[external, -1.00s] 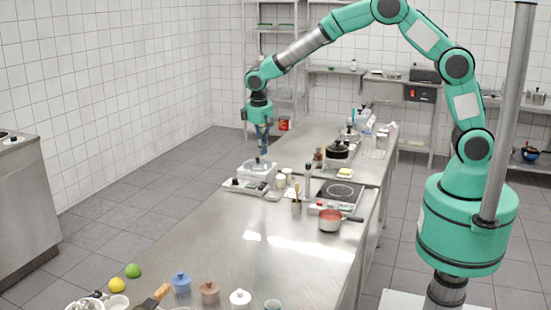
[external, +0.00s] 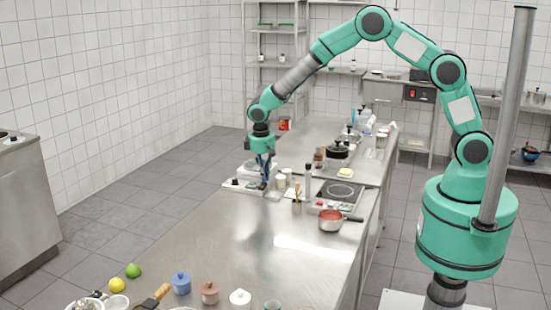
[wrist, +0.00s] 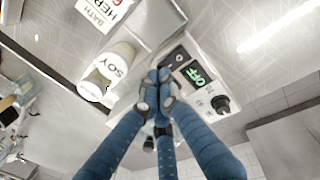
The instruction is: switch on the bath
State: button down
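The bath is a white unit (external: 252,171) on the left edge of the steel counter in the external view, partly behind my gripper (external: 264,184). In the wrist view its control panel (wrist: 215,88) has a lit green display (wrist: 195,74) reading OFF, a black knob (wrist: 221,104) and a black switch (wrist: 177,56). My gripper (wrist: 164,76) has its blue fingers together with nothing seen between them. The fingertips lie right beside the switch and display and cover part of the panel. I cannot tell whether they touch it.
A jar labelled SOY (wrist: 115,68) stands close to the left of my fingers in the wrist view. The counter's front middle (external: 235,240) is clear.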

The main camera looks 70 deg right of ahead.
dwell(0.3)
jog(key=shift+d+f, duration=0.25)
jog(key=shift+f, duration=0.3)
jog(key=shift+a, duration=0.2)
jog(key=shift+a+r, duration=0.35)
jog(key=shift+a, duration=0.2)
jog(key=shift+r, duration=0.1)
notch_tip(320, 180, up, 14)
jog(key=d+p, duration=0.2)
jog(key=shift+p, duration=0.35)
jog(key=shift+f, duration=0.2)
dwell(0.4)
